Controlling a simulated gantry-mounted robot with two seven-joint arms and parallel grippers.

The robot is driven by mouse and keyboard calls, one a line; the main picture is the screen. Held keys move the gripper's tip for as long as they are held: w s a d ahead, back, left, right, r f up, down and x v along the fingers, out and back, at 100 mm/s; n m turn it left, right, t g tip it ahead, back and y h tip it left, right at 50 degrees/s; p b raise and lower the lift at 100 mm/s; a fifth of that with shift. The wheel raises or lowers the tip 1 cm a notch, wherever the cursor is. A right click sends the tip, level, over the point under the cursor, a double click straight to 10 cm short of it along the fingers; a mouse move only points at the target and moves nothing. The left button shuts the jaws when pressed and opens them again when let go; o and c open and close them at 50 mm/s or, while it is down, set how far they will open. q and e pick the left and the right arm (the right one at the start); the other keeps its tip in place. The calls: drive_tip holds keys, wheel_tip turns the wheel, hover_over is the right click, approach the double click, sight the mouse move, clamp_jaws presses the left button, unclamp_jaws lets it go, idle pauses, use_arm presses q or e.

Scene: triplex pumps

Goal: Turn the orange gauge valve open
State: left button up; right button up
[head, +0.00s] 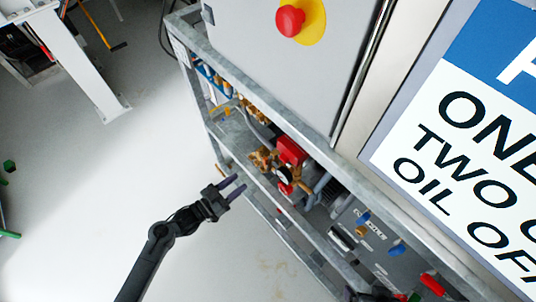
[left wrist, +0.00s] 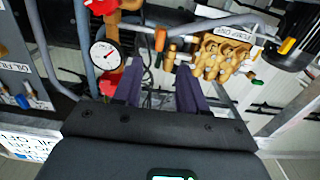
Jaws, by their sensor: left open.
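A small orange valve handle (left wrist: 160,40) shows in the left wrist view on the pipe right of a round white pressure gauge (left wrist: 105,55). A second orange-brown fitting (left wrist: 170,58) sits just below it. In the head view the gauge (head: 284,175) is beside brass-coloured fittings and a red block (head: 291,151); I cannot pick out the small handle there. My left gripper (head: 234,185) is open and empty, in front of the frame, apart from the gauge and handle. Its two fingers (left wrist: 160,78) point toward the handle area in the left wrist view.
A metal frame rail (head: 258,178) runs along the front of the pump. A brass manifold (left wrist: 224,58) and grey hoses lie right of the handle in the left wrist view. A dark part at the head view's bottom edge may be my right arm.

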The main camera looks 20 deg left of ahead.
sight(264, 162)
use_arm(q)
drive_tip(key=b+x, duration=0.1)
drive_tip(key=x, duration=0.4)
drive_tip(key=b+x, duration=0.2)
drive_tip(key=x, duration=0.4)
drive_tip(key=shift+w+r, duration=0.1)
drive_tip(key=shift+r, duration=0.1)
use_arm(e)
drive_tip(key=f, duration=0.3)
drive_tip(key=shift+s, duration=0.2)
use_arm(q)
drive_tip(key=shift+c, duration=0.4)
clamp_jaws()
